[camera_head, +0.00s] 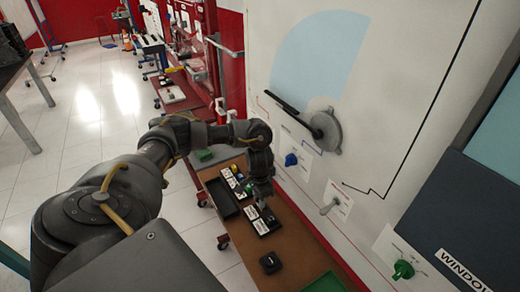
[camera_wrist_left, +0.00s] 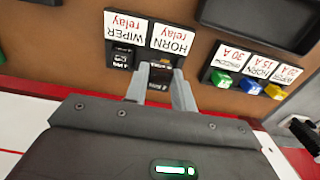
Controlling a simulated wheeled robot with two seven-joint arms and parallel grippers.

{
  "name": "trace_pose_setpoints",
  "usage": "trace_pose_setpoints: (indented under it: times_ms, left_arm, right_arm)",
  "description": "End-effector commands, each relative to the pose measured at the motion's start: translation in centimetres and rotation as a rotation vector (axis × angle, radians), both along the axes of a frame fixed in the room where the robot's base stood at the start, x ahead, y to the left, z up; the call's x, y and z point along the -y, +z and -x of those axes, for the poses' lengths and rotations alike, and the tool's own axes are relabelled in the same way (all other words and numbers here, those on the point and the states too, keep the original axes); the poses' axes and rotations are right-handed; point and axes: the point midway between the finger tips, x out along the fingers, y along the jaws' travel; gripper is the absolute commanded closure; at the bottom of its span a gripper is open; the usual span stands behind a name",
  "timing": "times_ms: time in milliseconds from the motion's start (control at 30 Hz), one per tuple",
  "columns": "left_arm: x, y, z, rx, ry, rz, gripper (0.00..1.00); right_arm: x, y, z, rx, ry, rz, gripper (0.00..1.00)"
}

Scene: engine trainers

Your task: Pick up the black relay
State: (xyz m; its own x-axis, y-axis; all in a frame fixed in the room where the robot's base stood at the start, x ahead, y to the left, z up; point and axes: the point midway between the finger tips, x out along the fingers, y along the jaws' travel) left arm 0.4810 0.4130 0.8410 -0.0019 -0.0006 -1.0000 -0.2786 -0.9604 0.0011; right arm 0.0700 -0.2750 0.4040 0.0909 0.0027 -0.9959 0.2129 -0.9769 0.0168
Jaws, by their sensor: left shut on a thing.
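In the left wrist view, a black relay (camera_wrist_left: 161,75) sits at the HORN relay place of the black relay holder (camera_wrist_left: 132,43). My left gripper (camera_wrist_left: 162,88) is shut on this relay, with one finger on each side of it. Another black relay (camera_wrist_left: 121,57) sits beside it under the WIPER label. In the head view, my left gripper (camera_head: 262,203) is down at the relay holder (camera_head: 266,225) and hides most of the held relay. A separate black relay-like block (camera_head: 270,262) lies loose on the brown tabletop. My right gripper is not in view.
A fuse holder with green (camera_wrist_left: 222,79), blue (camera_wrist_left: 250,87) and yellow (camera_wrist_left: 274,92) fuses is close by. An empty black tray (camera_head: 221,202) lies on the brown table (camera_head: 287,243). The white trainer panel (camera_head: 270,60) rises along the table's right side.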

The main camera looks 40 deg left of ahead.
Motion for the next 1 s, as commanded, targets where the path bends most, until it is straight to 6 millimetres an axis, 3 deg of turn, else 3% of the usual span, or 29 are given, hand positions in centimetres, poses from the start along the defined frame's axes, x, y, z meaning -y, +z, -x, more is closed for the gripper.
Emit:
trace_pose_setpoints:
  times_ms: [33, 167, 500, 700, 1000]
  left_arm:
    - [0.6, 1.9, 0.7, 0.006, -0.008, 0.001, 0.96]
    - [2.1, 5.2, 2.9, 0.005, -0.007, -0.001, 0.96]
    - [6.2, 7.5, 8.5, 0.001, -0.004, 0.000, 0.96]
    - [7.2, 8.1, 9.8, 0.002, -0.001, 0.000, 0.96]
    - [7.3, 8.4, 10.0, 0.001, 0.001, 0.000, 0.96]
  right_arm:
    - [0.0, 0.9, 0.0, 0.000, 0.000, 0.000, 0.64]
    - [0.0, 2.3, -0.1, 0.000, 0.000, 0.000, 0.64]
    - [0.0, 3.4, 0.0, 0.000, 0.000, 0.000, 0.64]
    - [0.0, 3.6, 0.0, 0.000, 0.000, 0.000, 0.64]
    - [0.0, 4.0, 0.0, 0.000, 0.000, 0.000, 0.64]
